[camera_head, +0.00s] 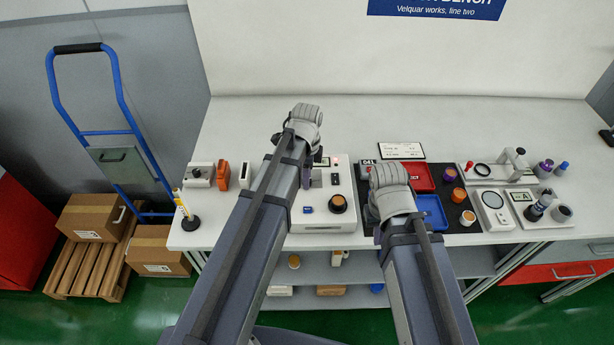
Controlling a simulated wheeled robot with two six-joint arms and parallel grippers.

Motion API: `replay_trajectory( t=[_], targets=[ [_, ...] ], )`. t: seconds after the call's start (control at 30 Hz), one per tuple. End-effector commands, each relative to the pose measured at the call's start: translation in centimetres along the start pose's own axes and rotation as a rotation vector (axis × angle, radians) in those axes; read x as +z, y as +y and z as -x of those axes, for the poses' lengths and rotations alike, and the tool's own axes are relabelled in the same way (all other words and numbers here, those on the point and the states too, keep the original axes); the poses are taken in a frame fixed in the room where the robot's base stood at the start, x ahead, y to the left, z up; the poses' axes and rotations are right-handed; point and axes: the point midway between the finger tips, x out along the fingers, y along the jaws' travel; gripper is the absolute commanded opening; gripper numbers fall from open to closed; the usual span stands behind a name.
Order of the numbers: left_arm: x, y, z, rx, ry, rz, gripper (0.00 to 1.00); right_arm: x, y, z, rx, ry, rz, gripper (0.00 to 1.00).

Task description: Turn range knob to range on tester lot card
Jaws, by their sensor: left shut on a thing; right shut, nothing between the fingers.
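The tester (322,222) is a white box at the middle of the bench, with a small display, a blue button and a dark round part with a brown top (338,203) on its face. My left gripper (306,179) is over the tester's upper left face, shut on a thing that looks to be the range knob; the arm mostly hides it. A white card (401,150), seemingly the lot card, stands behind the red tray; its print is too small to read. My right gripper (377,234) is shut and empty beside the tester's right side, mostly hidden by its wrist.
A red tray (419,177) and a blue tray (431,209) lie on a dark mat right of the tester, with orange-topped parts beside them. A white fixture (493,210) stands farther right. Orange and white items (223,175) and a yellow-topped post (183,208) stand left.

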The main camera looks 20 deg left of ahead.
Motion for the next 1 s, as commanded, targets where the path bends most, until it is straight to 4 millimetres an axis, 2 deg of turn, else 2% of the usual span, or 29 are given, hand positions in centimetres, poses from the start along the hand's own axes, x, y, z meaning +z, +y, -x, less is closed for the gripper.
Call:
replay_trajectory(
  t=[0.27,0.47,1.0],
  targets=[
    [0.00,0.01,-0.01,0.000,0.000,0.019,0.00,0.00,0.00,-0.01,0.000,0.000,0.000,0.00],
    [-0.01,0.01,-0.01,0.000,-0.001,0.110,0.00,0.00,0.00,-0.01,0.000,0.000,0.000,0.00],
    [-0.01,0.01,-0.01,0.000,-0.001,0.600,0.00,0.00,0.00,-0.01,0.000,0.000,0.000,0.00]
  ],
)
